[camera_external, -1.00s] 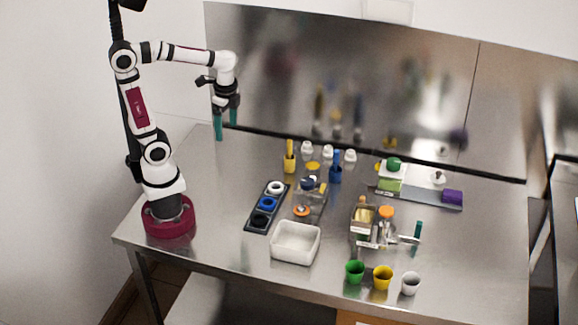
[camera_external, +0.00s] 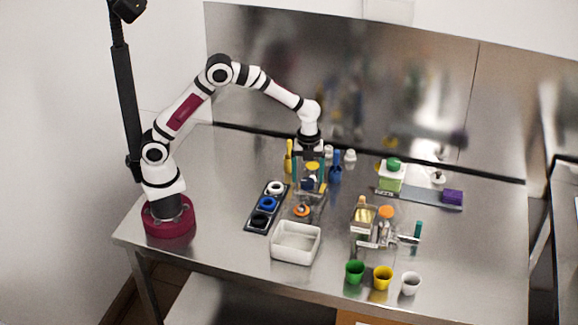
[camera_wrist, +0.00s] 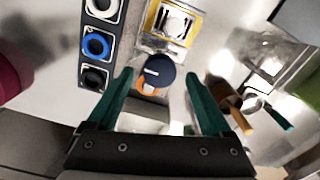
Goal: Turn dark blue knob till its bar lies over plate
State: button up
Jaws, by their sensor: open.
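The dark blue knob (camera_wrist: 160,72) appears between my fingertips in the wrist view. A short pale bar mark shows on its face, left of centre, running roughly left to right. An orange ring (camera_wrist: 149,86) shows partly behind the knob. A yellow-framed plate (camera_wrist: 152,19) with a white part on it lies just above the knob in that view; I cannot tell if it is the task's plate. My gripper (camera_wrist: 159,76) is open, with teal fingers either side of the knob, apparently not touching. In the external view my gripper (camera_external: 308,172) is over the knob's stand, partly hiding it.
A dark panel with white, blue and black rings (camera_external: 267,204) stands to the left. A white bin (camera_external: 295,243) is in front. Bottles and a lever device (camera_external: 375,230) stand to the right, with several cups nearby. Yellow and blue bottles (camera_external: 335,168) stand close behind my gripper.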

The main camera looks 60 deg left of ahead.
jog(key=shift+f, duration=0.7)
grip_shut()
